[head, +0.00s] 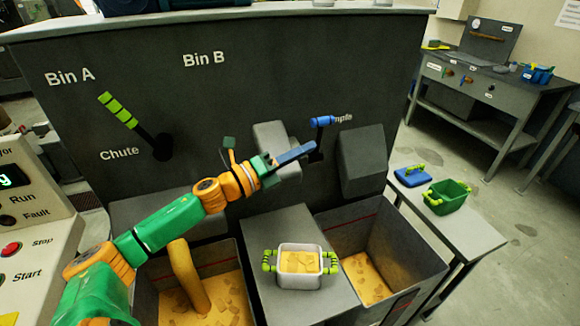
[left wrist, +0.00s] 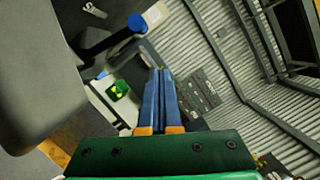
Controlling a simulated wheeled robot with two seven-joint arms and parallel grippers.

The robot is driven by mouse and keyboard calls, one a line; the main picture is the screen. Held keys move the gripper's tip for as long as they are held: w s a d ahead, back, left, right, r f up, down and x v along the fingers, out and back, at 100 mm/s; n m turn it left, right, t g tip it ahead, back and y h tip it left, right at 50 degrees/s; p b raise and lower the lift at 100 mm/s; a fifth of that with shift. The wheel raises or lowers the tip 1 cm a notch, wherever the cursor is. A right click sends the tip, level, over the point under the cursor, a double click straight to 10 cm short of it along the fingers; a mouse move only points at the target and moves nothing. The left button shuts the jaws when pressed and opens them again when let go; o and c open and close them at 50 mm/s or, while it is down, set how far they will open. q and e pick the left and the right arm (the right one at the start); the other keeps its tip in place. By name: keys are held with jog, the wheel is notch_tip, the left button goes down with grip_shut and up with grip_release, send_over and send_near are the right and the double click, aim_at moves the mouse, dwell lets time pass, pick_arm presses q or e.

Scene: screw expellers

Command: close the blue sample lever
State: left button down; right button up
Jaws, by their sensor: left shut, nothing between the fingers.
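The blue sample lever (head: 322,121) is on the dark machine panel, its blue grip at the top of a black arm, partly covering the "Sample" label. In the left wrist view its blue end (left wrist: 137,22) and black arm show at upper left, to the left of my fingers. My left gripper (head: 312,146) is shut and empty, its blue fingers pointing right, just below the blue grip and overlapping the lever's black arm in the head view. I cannot tell if they touch. The closed fingers also fill the middle of the left wrist view (left wrist: 161,75). My right gripper is not in view.
A chute lever with a green grip (head: 118,110) is at left on the panel. Grey spouts (head: 362,162) jut out beside the sample lever. A white container (head: 300,283) with yellow pieces stands below. A green bin (head: 446,198) and blue lid (head: 412,176) are on the right table.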

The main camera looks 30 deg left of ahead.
pick_arm(q)
jog(key=b+v, duration=0.1)
jog(key=v, duration=0.3)
jog(key=shift+r, duration=0.15)
jog(key=shift+d, duration=0.1)
